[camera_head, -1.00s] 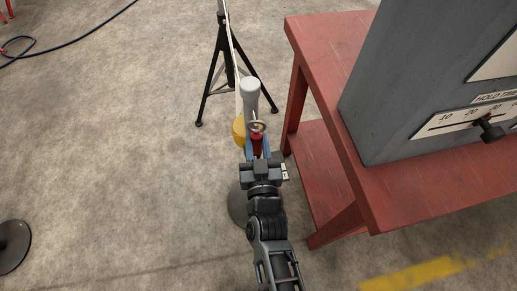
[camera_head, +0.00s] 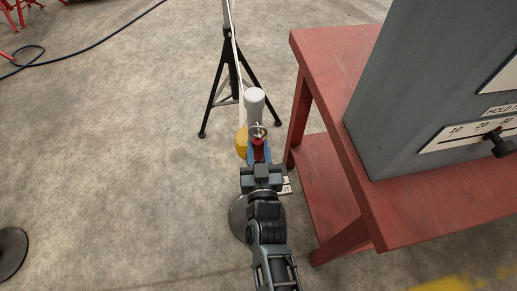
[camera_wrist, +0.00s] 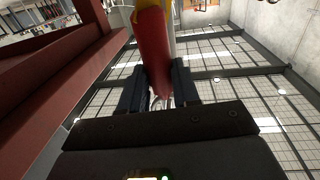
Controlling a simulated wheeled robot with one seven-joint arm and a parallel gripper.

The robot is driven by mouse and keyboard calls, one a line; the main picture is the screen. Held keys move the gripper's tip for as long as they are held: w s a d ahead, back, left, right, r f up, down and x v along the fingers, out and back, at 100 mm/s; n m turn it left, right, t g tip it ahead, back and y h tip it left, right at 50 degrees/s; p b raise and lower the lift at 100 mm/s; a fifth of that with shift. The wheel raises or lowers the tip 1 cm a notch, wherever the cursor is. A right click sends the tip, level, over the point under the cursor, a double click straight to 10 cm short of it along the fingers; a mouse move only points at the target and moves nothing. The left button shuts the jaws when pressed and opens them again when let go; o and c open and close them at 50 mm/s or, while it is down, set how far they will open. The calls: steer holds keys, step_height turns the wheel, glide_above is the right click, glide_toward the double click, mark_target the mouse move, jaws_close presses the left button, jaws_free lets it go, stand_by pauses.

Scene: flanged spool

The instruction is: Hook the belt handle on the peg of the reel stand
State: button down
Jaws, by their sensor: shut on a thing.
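My gripper (camera_head: 259,152) is shut on the red handle (camera_head: 258,146). In the wrist view the red handle (camera_wrist: 152,55) stands between the two dark fingers, with yellow at its far end. A metal ring (camera_head: 257,131) shows at the handle's top in the head view. A pale strap, seemingly the belt (camera_head: 237,70), runs from the top of the picture down to the handle. A grey-white rounded cylinder (camera_head: 255,104) and a yellow round part (camera_head: 241,143) sit just beyond the gripper. I cannot make out the peg; the gripper and these parts overlap there.
A black tripod stand (camera_head: 229,78) stands beyond the gripper. A red table (camera_head: 330,60) with a grey machine (camera_head: 400,90) is close on the right. A round dark base (camera_head: 238,218) lies below my arm. The floor on the left is mostly clear.

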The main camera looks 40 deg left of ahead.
steer(key=c, duration=0.7)
jaws_free()
steer(key=shift+c, duration=0.2)
steer(key=v, duration=0.8)
steer(key=shift+p, duration=0.4)
steer(key=shift+w, duration=0.15)
